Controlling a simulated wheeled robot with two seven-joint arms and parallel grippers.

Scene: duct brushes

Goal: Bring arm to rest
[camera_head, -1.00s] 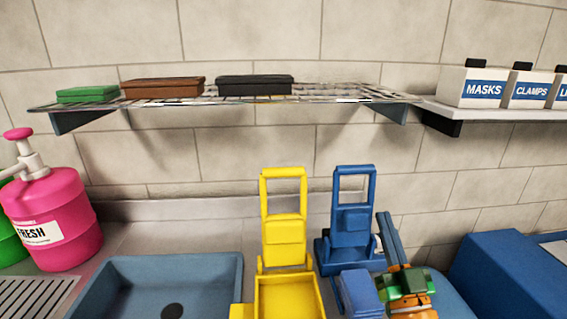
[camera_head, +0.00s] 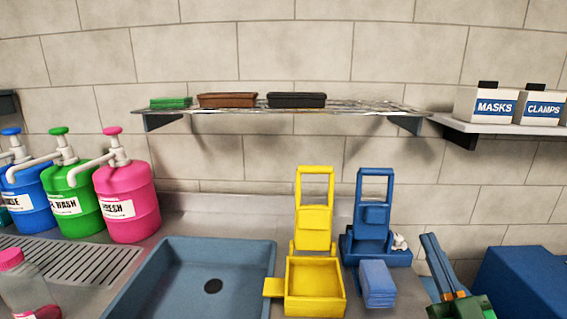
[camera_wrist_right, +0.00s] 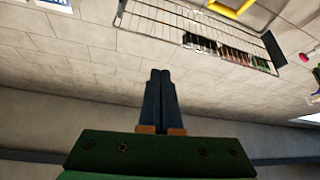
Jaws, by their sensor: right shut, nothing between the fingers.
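My right gripper (camera_head: 436,262) is at the lower right of the head view, with dark blue fingers, orange finger bases and a green body. Its fingers lie together with nothing between them. It is to the right of the blue stand (camera_head: 375,215) and the stacked blue block (camera_head: 377,284), apart from both as far as I can tell. In the right wrist view the shut fingers (camera_wrist_right: 160,98) point toward the tiled wall. My left gripper is not in view.
A yellow stand with a tray (camera_head: 316,286) is left of the blue one. A blue basin (camera_head: 200,250), pump bottles (camera_head: 127,202) and a blue box (camera_head: 525,280) share the counter. A wire shelf (camera_head: 365,107) holds green, brown and black brushes or blocks. A white shelf (camera_head: 510,129) carries labelled boxes.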

